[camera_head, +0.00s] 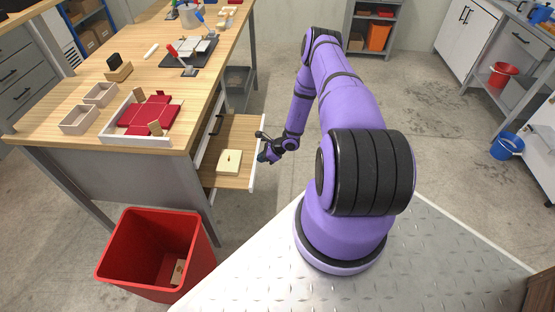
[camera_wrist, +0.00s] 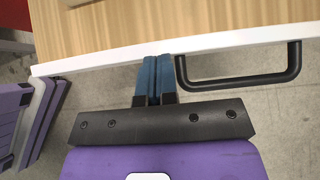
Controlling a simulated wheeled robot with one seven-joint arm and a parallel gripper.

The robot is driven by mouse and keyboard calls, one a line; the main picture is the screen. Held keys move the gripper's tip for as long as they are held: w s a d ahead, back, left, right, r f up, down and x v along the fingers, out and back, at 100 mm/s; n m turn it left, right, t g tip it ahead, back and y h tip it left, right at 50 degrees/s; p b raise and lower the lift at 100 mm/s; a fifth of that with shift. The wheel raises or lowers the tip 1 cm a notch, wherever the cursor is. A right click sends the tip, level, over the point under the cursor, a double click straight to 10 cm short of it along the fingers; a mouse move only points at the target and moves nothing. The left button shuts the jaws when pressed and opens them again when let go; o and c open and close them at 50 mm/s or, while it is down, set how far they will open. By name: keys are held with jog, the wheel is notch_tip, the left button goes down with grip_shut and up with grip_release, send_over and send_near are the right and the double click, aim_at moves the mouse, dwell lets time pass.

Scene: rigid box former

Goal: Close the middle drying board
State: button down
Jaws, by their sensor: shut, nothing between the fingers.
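The drying board (camera_head: 238,135) is a wooden pull-out board with a white front edge, drawn out from the side of the workbench. A pale yellow block with a small knob (camera_head: 229,161) sits on it. In the wrist view the board (camera_wrist: 200,22) fills the top, with its white front edge (camera_wrist: 110,59) and black bar handle (camera_wrist: 240,84) below. My gripper (camera_head: 264,148) is at the outer edge of the board. Its blue fingers (camera_wrist: 157,62) are together and empty, at the white edge just left of the handle. Whether they touch the edge is unclear.
The workbench (camera_head: 55,125) carries a white tray (camera_head: 140,140) with red pieces, and small boxes (camera_head: 78,120). A red bin (camera_head: 160,255) stands on the floor in front of the bench. A grey bin (camera_head: 238,80) is under the bench behind the board.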

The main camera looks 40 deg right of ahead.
aim_at(227, 155)
jog(key=w+a, duration=0.3)
jog(key=w, duration=0.1)
jog(key=w+a, duration=0.7)
jog(key=w, duration=0.1)
jog(key=shift+w+a, duration=0.15)
jog(key=shift+a, duration=0.15)
